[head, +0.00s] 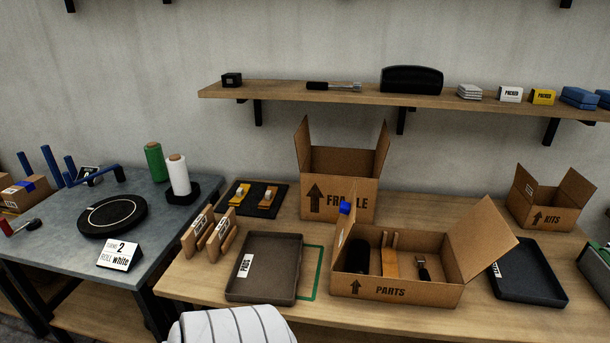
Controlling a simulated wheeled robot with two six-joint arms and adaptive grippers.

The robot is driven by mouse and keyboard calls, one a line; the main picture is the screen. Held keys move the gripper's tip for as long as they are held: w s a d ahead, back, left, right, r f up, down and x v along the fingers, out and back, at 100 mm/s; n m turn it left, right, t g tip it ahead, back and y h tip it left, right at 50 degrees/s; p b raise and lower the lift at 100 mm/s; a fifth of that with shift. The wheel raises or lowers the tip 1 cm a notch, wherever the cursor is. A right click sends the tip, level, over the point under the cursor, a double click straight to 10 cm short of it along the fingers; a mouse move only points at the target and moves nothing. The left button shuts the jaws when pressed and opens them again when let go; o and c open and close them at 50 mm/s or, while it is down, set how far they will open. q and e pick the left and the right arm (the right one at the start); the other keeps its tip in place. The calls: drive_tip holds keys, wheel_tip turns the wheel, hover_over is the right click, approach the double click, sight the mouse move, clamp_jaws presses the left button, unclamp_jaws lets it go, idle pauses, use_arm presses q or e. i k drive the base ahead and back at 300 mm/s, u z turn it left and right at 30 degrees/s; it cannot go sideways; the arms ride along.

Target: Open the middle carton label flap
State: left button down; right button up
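Inside lie a black rounded item (357,256), a wooden piece (390,262) and a dark-handled tool (423,270). The FRAGILE carton (340,190) stands behind with side flaps raised. The KITS carton (545,210) stands open at the right. Neither gripper is in view.
A PADS tray (268,268) lies left of the PARTS carton, and a dark tray (528,272) lies right. A wooden rack (212,238) stands near the tray. A shelf (330,93) runs above.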

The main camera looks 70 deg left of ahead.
sight(346, 222)
drive_tip(key=u, duration=1.95)
drive_tip(key=i, duration=0.5)
drive_tip(key=z, duration=0.45)
drive_tip(key=k, duration=1.15)
drive_tip(key=z, duration=1.5)
drive_tip(key=i, duration=0.75)
drive_tip(key=u, duration=0.5)
drive_tip(key=i, duration=0.75)
drive_tip(key=u, duration=0.8)
